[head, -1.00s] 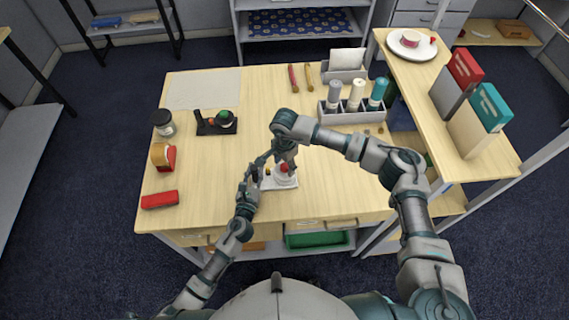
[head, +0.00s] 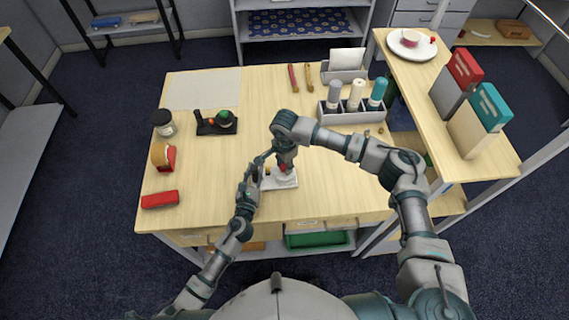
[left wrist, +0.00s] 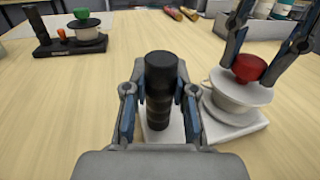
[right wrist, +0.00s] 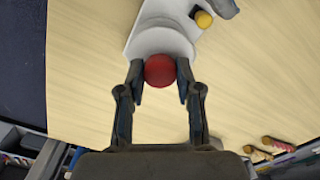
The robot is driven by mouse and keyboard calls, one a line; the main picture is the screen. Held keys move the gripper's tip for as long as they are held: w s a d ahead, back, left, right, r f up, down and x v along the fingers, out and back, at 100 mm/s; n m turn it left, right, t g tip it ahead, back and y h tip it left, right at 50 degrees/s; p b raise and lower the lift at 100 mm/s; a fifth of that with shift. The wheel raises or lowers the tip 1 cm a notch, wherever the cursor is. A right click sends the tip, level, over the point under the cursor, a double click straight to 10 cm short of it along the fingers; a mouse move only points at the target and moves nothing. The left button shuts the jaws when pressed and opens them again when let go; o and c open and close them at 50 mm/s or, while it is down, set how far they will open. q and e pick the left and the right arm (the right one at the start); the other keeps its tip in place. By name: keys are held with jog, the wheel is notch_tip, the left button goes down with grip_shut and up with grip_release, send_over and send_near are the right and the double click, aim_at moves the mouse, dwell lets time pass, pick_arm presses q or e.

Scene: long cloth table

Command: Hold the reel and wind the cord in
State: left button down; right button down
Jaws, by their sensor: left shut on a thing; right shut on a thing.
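The reel (left wrist: 235,100) is a white spool on a white base plate (head: 290,184), near the table's front edge. A black ribbed post (left wrist: 160,85) stands upright on the same base. My left gripper (left wrist: 158,115) is shut around this post. A red round knob (right wrist: 160,70) sits on top of the spool. My right gripper (right wrist: 159,80) comes from above and is shut on the knob, with a finger on each side. A small yellow piece (right wrist: 203,19) shows beside the post. I cannot make out the cord in these frames.
A black-based reel with a green knob (head: 224,117) stands back left. A jar (head: 164,122), an orange-red object (head: 163,158) and a red block (head: 160,199) line the left side. A bottle rack (head: 352,117) stands back right. The table's middle is clear.

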pick_arm(q)
jog(key=shift+d, duration=0.15)
pick_arm(e)
jog(key=m, duration=0.8)
jog(key=shift+w+m, duration=0.1)
jog(key=shift+m, duration=0.2)
pick_arm(q)
jog(key=shift+s, duration=0.1)
pick_arm(e)
jog(key=m, duration=0.3)
jog(key=shift+a, duration=0.1)
pick_arm(q)
jog(key=shift+d+r, duration=0.1)
pick_arm(e)
jog(key=shift+m, duration=2.2)
jog(key=c, duration=0.9)
grip_release()
jog(key=shift+o, duration=0.7)
